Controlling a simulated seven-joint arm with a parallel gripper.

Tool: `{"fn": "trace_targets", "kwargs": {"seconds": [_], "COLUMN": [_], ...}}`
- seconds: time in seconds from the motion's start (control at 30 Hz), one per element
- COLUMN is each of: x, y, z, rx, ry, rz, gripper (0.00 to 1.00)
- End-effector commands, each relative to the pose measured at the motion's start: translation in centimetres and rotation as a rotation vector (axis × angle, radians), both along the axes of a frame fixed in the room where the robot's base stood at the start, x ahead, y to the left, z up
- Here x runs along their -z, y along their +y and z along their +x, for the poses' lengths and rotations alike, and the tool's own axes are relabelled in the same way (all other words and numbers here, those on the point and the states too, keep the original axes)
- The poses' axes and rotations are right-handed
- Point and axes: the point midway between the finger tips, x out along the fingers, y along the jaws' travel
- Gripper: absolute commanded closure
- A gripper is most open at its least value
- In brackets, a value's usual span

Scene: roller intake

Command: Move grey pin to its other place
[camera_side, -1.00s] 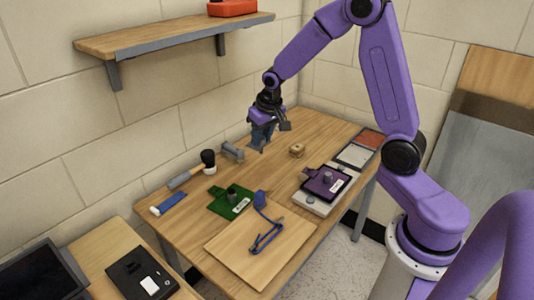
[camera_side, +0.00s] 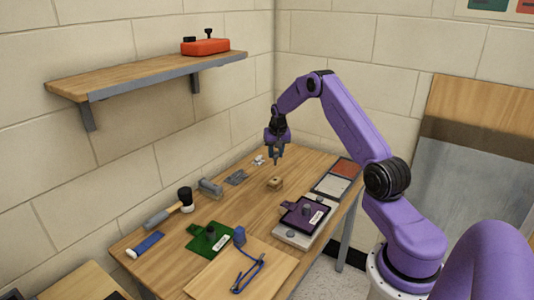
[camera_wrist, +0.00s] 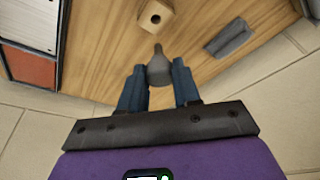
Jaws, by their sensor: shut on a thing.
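My gripper (camera_wrist: 158,88) points down over the far part of the table, with its blue fingers shut on a grey pin (camera_wrist: 158,68). The pin has a wide body between the fingers and a narrower tip. In the side view my gripper (camera_side: 277,155) is above the table, behind a small wooden block (camera_side: 275,183); the pin is too small to make out clearly there. The wrist view shows the block (camera_wrist: 155,16) with a dark hole in its face, just beyond the pin's tip. Pin and block look apart.
A dark grey piece (camera_side: 235,177) and a small pale item (camera_side: 258,160) lie left of my gripper. A green plate (camera_side: 208,238), a purple plate (camera_side: 303,214), a mallet (camera_side: 168,212) and shallow trays (camera_side: 333,186) are also on the table. A shelf (camera_side: 150,70) hangs above.

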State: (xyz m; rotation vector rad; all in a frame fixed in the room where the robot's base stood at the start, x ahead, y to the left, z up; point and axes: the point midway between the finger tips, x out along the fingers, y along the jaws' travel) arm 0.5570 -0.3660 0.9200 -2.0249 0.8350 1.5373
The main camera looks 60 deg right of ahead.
Motion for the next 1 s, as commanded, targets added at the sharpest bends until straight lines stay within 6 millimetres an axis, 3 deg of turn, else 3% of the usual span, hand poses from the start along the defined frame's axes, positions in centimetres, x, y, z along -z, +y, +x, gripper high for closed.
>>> {"fn": "trace_targets", "kwargs": {"seconds": [0.67,1.0], "x": [6.0,5.8], "y": [-0.1,-0.1], "z": [-0.1,-0.1], "rx": [0.002,0.002], "ry": [0.001,-0.001], "rz": [0.000,0.000], "gripper": [1.00,1.00]}}
